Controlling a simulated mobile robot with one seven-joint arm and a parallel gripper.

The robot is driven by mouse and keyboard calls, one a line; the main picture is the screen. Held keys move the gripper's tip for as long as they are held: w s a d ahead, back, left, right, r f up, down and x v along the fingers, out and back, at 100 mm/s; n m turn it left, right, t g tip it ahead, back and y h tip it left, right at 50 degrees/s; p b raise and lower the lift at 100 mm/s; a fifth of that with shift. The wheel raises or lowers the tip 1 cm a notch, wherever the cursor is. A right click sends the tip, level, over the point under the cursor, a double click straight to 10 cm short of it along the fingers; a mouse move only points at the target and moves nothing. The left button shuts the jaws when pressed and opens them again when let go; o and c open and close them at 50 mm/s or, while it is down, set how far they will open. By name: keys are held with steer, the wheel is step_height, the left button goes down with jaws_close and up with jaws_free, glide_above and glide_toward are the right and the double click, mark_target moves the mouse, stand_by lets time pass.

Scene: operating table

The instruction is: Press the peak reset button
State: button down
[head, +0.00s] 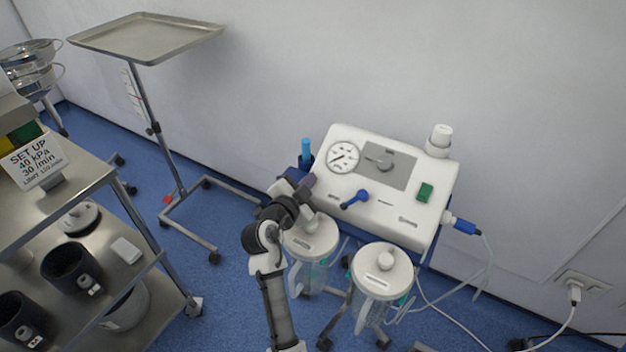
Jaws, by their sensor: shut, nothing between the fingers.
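The white suction unit (385,213) stands against the wall, its sloped top panel facing up. A round dial gauge (343,157) is at its upper left. A blue lever (355,199) sits lower left and a green switch (424,192) at the right. I cannot make out which part is the peak reset button; any label is too small to read. My gripper (309,182) is shut and empty at the unit's left edge, below the gauge. Whether it touches the unit cannot be told.
Two lidded jars (382,268) (309,237) hang in front of the unit, close to my arm. A steel cart (90,190) with a "SET UP 40 kPa 30 /min" sign (35,162) stands left. A tray stand (147,36) is behind. Cables (485,275) run right.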

steer(key=shift+s+d+f, duration=0.15)
steer(key=shift+d+f, duration=0.05)
steer(key=shift+f, duration=0.25)
steer(key=shift+s+a+r, duration=0.2)
steer(key=shift+s+r, duration=0.1)
steer(key=shift+r, duration=0.3)
steer(key=shift+s+a+r+p, duration=0.1)
steer(key=shift+a+r+p, duration=0.1)
steer(key=shift+r+p, duration=0.15)
steer(key=r, duration=0.1)
steer(key=s+a+r+p, duration=0.1)
steer(key=s+r, duration=0.1)
steer(key=shift+s+a+r, duration=0.1)
steer(key=shift+a+r, duration=0.15)
steer(key=shift+r, duration=0.05)
